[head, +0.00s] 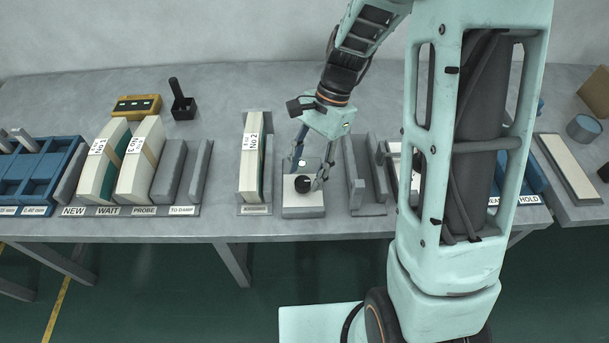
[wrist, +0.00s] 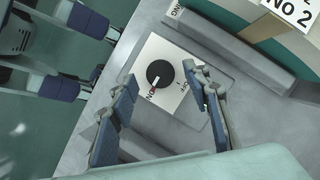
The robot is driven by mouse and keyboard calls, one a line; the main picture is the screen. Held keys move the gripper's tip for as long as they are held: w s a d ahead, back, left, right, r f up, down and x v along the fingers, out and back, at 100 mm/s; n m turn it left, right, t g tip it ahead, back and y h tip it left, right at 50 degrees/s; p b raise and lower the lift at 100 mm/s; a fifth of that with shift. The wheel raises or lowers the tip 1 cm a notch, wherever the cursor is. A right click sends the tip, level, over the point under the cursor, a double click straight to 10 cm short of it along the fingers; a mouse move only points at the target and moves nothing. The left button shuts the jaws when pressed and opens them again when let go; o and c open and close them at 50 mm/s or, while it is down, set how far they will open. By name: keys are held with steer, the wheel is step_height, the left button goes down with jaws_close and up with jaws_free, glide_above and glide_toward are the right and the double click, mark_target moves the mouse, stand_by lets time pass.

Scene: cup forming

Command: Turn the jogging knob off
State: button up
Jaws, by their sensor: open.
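The jogging knob (head: 305,185) is a round black dial on a pale control box (head: 304,208) at the table's front edge. In the wrist view the knob (wrist: 160,74) sits on a white plate (wrist: 152,49) with ON and OFF printed on it, and its white pointer line points toward ON. My gripper (head: 308,178) is over the box in the head view. In the wrist view its two blue-padded fingers (wrist: 163,86) are spread on either side of the knob, open and empty. I cannot tell whether either finger touches it.
A rack holding a pale block marked No 2 (head: 250,170) stands close left of the box. Grey upright slots (head: 366,185) stand to its right. Racks labelled NEW to TO DAMP (head: 130,211) stand farther left. The table behind the box is mostly clear.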

steer(key=shift+x, duration=0.9)
steer(key=shift+c, duration=0.3)
steer(key=c, duration=1.1)
